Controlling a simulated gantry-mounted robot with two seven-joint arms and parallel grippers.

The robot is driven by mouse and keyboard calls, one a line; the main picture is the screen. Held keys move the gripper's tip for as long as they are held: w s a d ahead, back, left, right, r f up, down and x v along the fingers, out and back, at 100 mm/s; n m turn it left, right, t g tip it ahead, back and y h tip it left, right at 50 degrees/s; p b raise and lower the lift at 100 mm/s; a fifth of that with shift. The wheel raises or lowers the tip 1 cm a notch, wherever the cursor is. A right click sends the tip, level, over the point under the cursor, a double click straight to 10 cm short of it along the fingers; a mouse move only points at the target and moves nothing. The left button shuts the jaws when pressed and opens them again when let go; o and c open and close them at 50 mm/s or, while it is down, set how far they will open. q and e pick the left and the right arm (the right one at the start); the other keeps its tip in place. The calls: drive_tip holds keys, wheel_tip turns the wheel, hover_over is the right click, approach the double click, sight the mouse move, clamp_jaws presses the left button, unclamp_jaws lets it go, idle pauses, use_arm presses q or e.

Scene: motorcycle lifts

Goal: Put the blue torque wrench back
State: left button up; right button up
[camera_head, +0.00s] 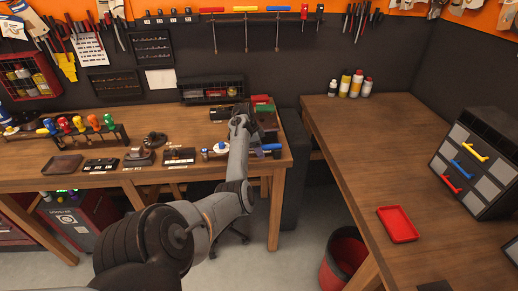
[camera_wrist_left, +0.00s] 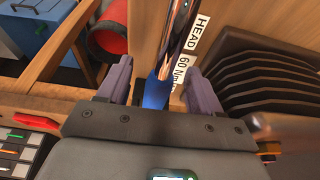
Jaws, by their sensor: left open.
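The blue torque wrench shows in the left wrist view with its blue handle (camera_wrist_left: 157,92) between my fingers and a shiny shaft running up and away. In the head view a small blue piece (camera_head: 269,147), apparently its handle, shows at the right end of the wooden workbench. My left gripper (camera_wrist_left: 156,80) is open, with one grey-purple finger on each side of the handle. I cannot tell whether either finger touches it. In the head view my left arm largely hides the gripper (camera_head: 257,150). My right gripper is not in view.
White labels (camera_wrist_left: 186,55) reading HEAD and 60 Nm lie beside the shaft, next to a black ribbed rack (camera_wrist_left: 265,75). A red tray (camera_head: 397,223) lies on the mostly clear right bench. A red bin (camera_head: 344,258) stands below.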

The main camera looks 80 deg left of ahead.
use_arm(q)
drive_tip(key=v, duration=1)
drive_tip(key=shift+s+r+p, duration=0.15)
drive_tip(key=shift+r+p, duration=0.2)
drive_tip(key=shift+r, duration=0.05)
